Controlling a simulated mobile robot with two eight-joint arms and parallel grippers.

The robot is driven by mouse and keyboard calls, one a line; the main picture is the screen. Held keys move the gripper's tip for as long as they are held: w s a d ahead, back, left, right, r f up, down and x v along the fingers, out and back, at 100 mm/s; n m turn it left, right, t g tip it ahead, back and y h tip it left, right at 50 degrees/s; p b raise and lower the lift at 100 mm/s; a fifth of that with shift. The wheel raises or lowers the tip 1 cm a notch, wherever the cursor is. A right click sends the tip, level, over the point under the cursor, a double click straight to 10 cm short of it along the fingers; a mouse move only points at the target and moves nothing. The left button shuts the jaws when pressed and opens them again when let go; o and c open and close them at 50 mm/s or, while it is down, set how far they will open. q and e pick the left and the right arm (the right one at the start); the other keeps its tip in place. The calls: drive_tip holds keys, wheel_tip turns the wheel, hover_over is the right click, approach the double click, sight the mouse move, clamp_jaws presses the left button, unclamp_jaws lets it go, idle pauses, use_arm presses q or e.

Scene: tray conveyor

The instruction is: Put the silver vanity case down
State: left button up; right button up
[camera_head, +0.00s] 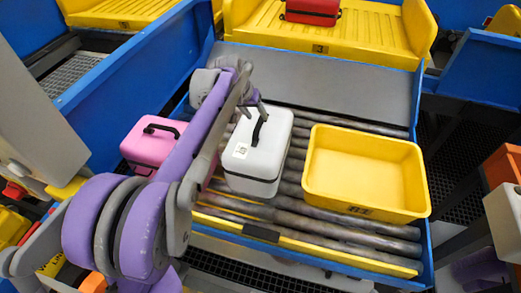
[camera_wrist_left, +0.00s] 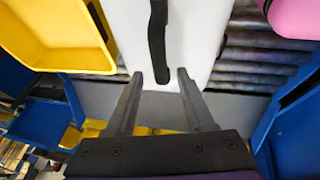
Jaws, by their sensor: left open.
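The silver vanity case (camera_head: 259,153) stands upright on the roller conveyor (camera_head: 292,212), between a pink case and a yellow tray. It has a black handle on its lid and a white label. My left gripper (camera_head: 255,106) is at the far end of its lid, open. In the left wrist view the silver case (camera_wrist_left: 185,25) and its handle (camera_wrist_left: 158,40) lie just beyond the fingertips of my left gripper (camera_wrist_left: 160,78). The handle lies in line with the gap between the open fingers. I cannot tell whether the fingers touch the lid. My right gripper is not in view.
The pink case (camera_head: 150,140) stands to the left, partly behind my left arm. The empty yellow tray (camera_head: 364,170) is close on the right. Blue side walls (camera_head: 145,80) edge the conveyor. A red case (camera_head: 312,10) sits on a yellow carrier (camera_head: 340,38) at the back.

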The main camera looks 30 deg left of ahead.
sight(260, 120)
use_arm(q)
drive_tip(key=x, duration=0.5)
drive_tip(key=shift+w+f, duration=0.1)
drive_tip(key=shift+f, duration=0.05)
clamp_jaws()
idle(1.2)
